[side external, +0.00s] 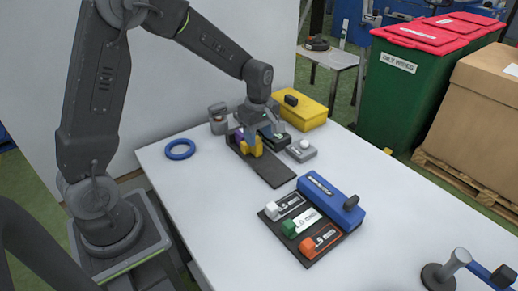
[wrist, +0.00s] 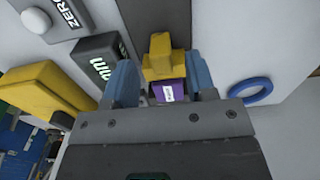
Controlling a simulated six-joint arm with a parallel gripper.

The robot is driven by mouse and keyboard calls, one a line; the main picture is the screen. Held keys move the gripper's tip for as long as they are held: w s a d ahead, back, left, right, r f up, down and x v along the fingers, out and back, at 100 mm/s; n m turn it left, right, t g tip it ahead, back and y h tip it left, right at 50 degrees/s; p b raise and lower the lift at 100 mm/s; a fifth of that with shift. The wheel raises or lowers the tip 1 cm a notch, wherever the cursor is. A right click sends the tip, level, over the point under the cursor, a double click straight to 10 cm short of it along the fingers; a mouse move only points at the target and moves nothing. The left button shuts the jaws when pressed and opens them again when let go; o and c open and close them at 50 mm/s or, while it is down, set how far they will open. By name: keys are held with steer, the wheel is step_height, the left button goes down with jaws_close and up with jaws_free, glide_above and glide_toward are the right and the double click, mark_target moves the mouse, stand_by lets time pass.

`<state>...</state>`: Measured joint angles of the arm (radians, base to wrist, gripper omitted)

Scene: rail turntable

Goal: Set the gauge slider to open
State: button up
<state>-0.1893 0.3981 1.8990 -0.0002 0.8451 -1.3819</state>
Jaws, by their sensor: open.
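The gauge has a dark flat rail (side external: 275,172), which also shows in the wrist view (wrist: 155,15). A yellow block (side external: 257,146) sits on the rail at its end near my arm. The yellow block also shows in the wrist view (wrist: 160,55), with a purple labelled block (wrist: 168,92) close behind it. A dark unit marked "mm" (wrist: 97,58) lies beside the rail. My gripper (side external: 254,142) is low over the rail. Its blue fingers, seen in the wrist view (wrist: 161,72), are apart on either side of the yellow block. I cannot tell whether they touch it.
A grey box with a white button (side external: 301,150) and a yellow box (side external: 302,111) stand close beyond my gripper. A blue ring (side external: 180,149) lies left. The table between is clear.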

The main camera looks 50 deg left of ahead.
mark_target(259, 143)
steer(key=shift+f, duration=2.65)
steer(key=shift+c, duration=0.5)
jaws_close()
steer(key=shift+d, duration=0.1)
